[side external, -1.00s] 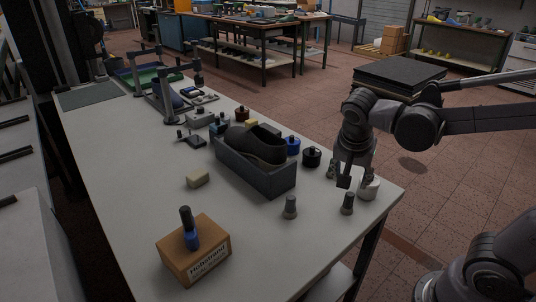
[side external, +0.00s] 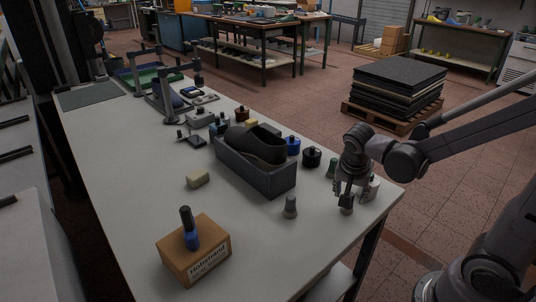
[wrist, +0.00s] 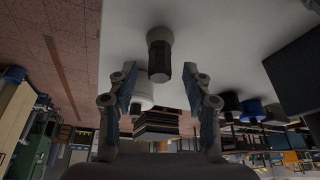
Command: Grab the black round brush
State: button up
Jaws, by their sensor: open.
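The black round brush (wrist: 159,55) shows in the wrist view as a dark upright cylinder with a paler round end. In the side view its lower part (side external: 346,209) stands on the table near the right edge, with its top hidden by my gripper. My gripper (side external: 349,193) is directly above and around the brush's top, pointing down. In the wrist view my gripper (wrist: 160,73) is open, one finger on each side of the brush, with a gap on both sides. I cannot tell how far down the fingers reach.
A grey box (side external: 255,176) with a dark shoe stands left of my gripper.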

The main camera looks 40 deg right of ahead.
jog(key=shift+d+f, duration=0.2)
jog(key=shift+f, duration=0.35)
grip_shut()
jog(key=shift+r, duration=0.15)
